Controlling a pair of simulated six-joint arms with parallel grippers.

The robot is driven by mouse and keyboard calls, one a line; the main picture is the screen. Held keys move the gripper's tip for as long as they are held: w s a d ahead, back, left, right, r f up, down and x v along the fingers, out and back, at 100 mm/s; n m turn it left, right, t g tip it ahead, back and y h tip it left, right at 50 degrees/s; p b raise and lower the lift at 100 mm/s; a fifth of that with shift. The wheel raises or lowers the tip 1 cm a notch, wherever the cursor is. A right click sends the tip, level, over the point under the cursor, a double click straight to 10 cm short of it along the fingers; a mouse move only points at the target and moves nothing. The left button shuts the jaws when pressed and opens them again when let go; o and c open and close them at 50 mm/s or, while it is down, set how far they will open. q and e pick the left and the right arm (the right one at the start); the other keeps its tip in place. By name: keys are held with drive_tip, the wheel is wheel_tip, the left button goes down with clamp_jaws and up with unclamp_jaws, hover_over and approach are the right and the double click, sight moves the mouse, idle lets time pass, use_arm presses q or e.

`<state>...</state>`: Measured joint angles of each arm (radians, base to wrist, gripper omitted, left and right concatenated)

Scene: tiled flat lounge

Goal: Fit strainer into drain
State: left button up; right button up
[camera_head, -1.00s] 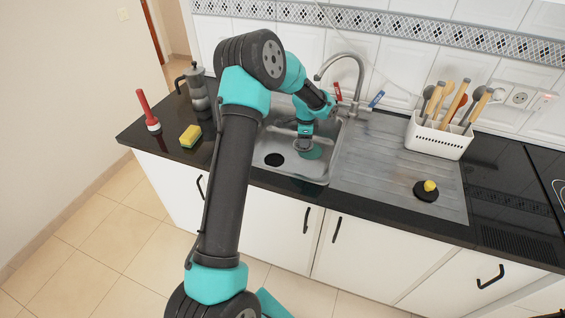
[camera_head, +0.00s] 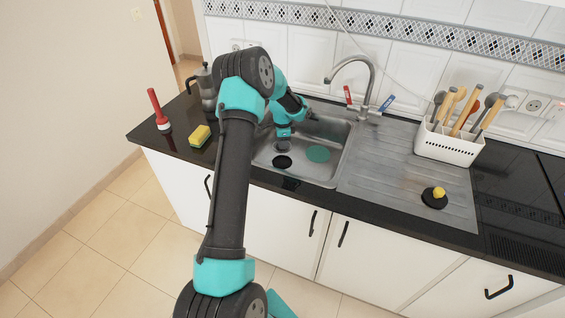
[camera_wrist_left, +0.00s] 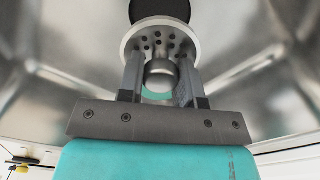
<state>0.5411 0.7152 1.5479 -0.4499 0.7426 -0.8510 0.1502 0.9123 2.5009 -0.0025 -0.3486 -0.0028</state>
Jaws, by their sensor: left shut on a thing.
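In the wrist view my left gripper (camera_wrist_left: 160,75) is shut on the strainer (camera_wrist_left: 160,35), a pale metal disc with dark holes, gripped by its round middle part. The black drain hole (camera_wrist_left: 160,9) shows just beyond the strainer's rim. In the head view the drain (camera_head: 282,162) is the dark round opening in the left part of the sink basin (camera_head: 335,170). My left gripper (camera_head: 283,147) points down just behind it. The strainer is hard to make out there, and its height above the drain cannot be told. My right gripper is not in view.
A flat teal disc (camera_head: 318,154) lies in the basin right of the drain. The tap (camera_head: 368,75) rises behind. A black stopper with yellow knob (camera_head: 434,197) and a utensil holder (camera_head: 450,147) stand right. A sponge (camera_head: 200,136), plunger (camera_head: 159,112) and moka pot (camera_head: 205,88) stand left.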

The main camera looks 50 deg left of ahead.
use_arm(q)
hover_over(283, 163)
drive_tip(key=shift+s+f, duration=0.15)
drive_tip(key=shift+f, duration=2.65)
drive_tip(key=shift+f, duration=1.9)
drive_tip(key=o, duration=0.9)
drive_tip(key=shift+f, duration=0.15)
drive_tip(key=shift+o, duration=0.2)
wheel_tip(283, 163, up, 12)
drive_tip(key=shift+r, duration=0.2)
